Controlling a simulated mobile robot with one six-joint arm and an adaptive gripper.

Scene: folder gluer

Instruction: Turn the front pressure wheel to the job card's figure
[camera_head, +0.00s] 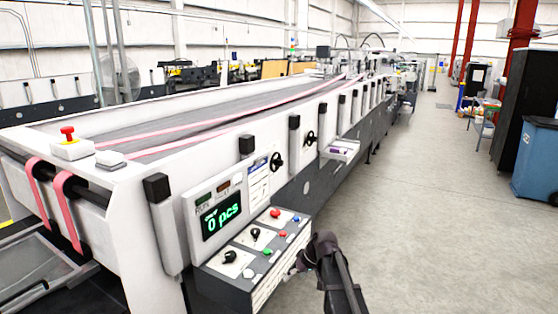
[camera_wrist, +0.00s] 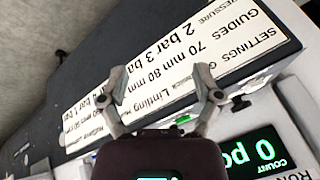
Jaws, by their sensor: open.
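Two black handwheels show on the white side wall of the machine in the head view: a nearer one (camera_head: 277,162) and a farther one (camera_head: 310,138). No scale figure is readable at either. A white printed card (camera_wrist: 185,60) fills much of the wrist view, turned nearly upside down. Its readable parts include "SETTINGS", "GUIDES", "70 mm 80 mm" and "2 bar 3 bar"; smaller lines are partly hidden by a finger. My gripper (camera_wrist: 162,85) is open and empty in front of this card. In the head view, my gripper (camera_head: 297,269) is beside the control box, away from both wheels.
The control box (camera_head: 250,248) carries knobs and coloured buttons; its display (camera_head: 222,217) reads "0 pcs". A small tray (camera_head: 340,150) juts from the machine side. A red emergency button (camera_head: 67,132) sits on the near corner.

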